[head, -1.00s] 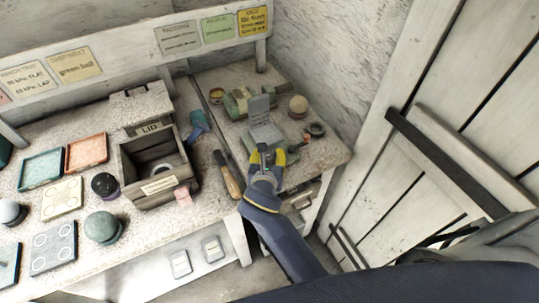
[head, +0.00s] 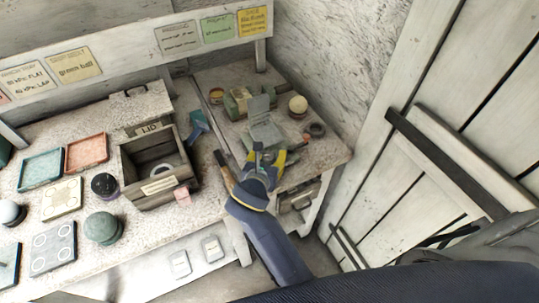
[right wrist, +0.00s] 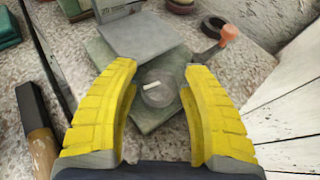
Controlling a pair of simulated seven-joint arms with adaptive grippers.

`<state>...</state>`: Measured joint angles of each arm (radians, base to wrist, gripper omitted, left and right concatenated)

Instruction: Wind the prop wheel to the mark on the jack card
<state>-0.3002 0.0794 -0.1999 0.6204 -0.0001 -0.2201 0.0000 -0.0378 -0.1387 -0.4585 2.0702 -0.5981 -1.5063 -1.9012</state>
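The prop wheel (right wrist: 158,90) is a small grey disc with a white line across it, on the front of a grey-green jack with a sloping plate (right wrist: 140,36). In the head view the jack (head: 264,130) stands on the right-hand bench, and my gripper hides its wheel. My right gripper (right wrist: 160,76) has yellow fingers, one on each side of the wheel. It is open, with narrow gaps to the wheel. It also shows in the head view (head: 268,160). A yellow card (head: 253,20) hangs on the rail; its writing is too small to read. My left gripper is not in view.
A dark ring (right wrist: 213,26) and an orange-tipped tool (right wrist: 222,40) lie right of the jack. A wooden-handled tool (right wrist: 40,135) lies left. A wooden box (head: 160,172) stands on the left bench. A plank wall is at right.

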